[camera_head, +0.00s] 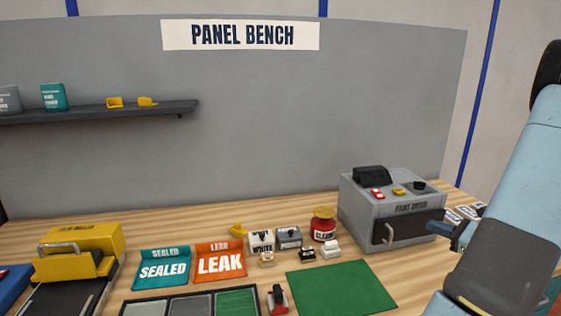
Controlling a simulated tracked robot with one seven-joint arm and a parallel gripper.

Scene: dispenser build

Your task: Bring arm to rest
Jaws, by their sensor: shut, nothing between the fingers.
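My arm fills the right edge in the head view, with pale blue and dark grey links. My gripper (441,229) shows only in part, as a small dark blue and black end jutting out left from behind the arm. It appears shut and empty, in front of the right side of the grey paint dryer (391,208). Whether it touches the dryer cannot be told. The rest of the gripper is hidden by my arm.
The wooden bench holds a yellow machine (82,250), a teal SEALED tray (163,268), an orange LEAK tray (220,262), a green mat (341,287), a red-handled tool (277,298) and a red jar (323,228). A shelf (100,111) hangs at the back left.

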